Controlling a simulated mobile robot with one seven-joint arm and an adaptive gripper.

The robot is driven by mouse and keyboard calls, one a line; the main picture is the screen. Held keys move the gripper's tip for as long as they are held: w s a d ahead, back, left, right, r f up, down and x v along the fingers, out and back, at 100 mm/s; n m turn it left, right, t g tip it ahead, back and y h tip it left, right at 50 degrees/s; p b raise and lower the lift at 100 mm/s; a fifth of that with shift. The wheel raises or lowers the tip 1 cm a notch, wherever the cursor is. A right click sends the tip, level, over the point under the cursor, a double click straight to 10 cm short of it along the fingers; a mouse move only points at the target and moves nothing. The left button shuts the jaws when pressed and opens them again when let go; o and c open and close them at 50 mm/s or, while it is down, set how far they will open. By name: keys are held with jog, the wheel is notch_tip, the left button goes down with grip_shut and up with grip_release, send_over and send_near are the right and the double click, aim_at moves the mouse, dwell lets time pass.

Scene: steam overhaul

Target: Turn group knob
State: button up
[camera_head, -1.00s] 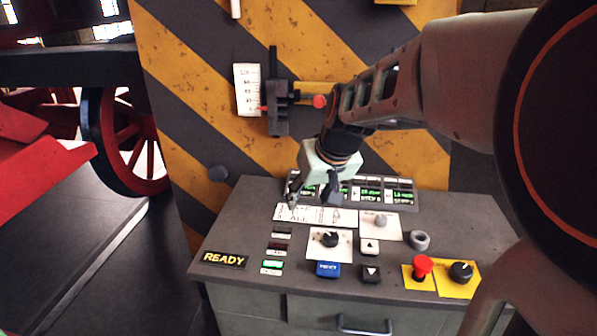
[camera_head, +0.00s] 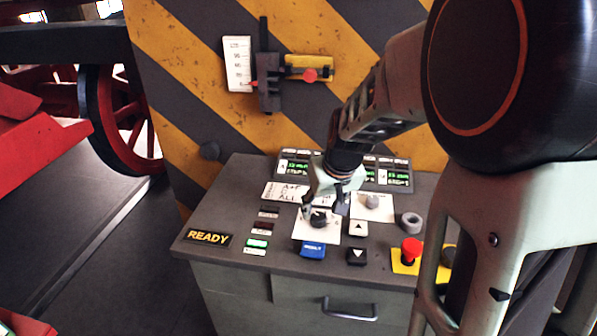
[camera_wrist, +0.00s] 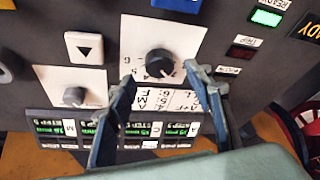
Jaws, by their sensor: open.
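The group knob is a black rotary knob (camera_head: 318,219) on a white plate, just behind the blue button. In the wrist view the knob (camera_wrist: 159,64) sits near the top middle, with small markings around its dial. My gripper (camera_head: 324,210) is low over the console at this knob and partly hides it in the head view. In the wrist view my gripper (camera_wrist: 160,72) is open, with one fingertip on either side of the knob. The knob shows between and slightly beyond the tips. I cannot tell whether a finger touches it.
A red mushroom button (camera_head: 410,250) stands at right. Small displays (camera_head: 398,178) line the back, before the striped wall. A READY sign (camera_head: 208,238) is at left.

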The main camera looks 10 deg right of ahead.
aim_at(318, 216)
jog(key=shift+x, duration=2.05)
jog(key=shift+c, duration=0.2)
jog(key=c, duration=1.1)
jog(key=shift+a+r+m+p, duration=0.1)
jog(key=shift+r+m+p, duration=0.05)
jog(key=shift+m+p, duration=0.3)
jog(key=shift+a+m+h+p, duration=0.1)
jog(key=shift+m+h+p, duration=0.4)
jog(key=shift+m+p, duration=0.35)
jog(key=shift+w+m+h+p, duration=0.1)
jog(key=shift+m+h+p, duration=0.4)
jog(key=shift+m+p, duration=0.65)
jog(key=shift+m, duration=0.55)
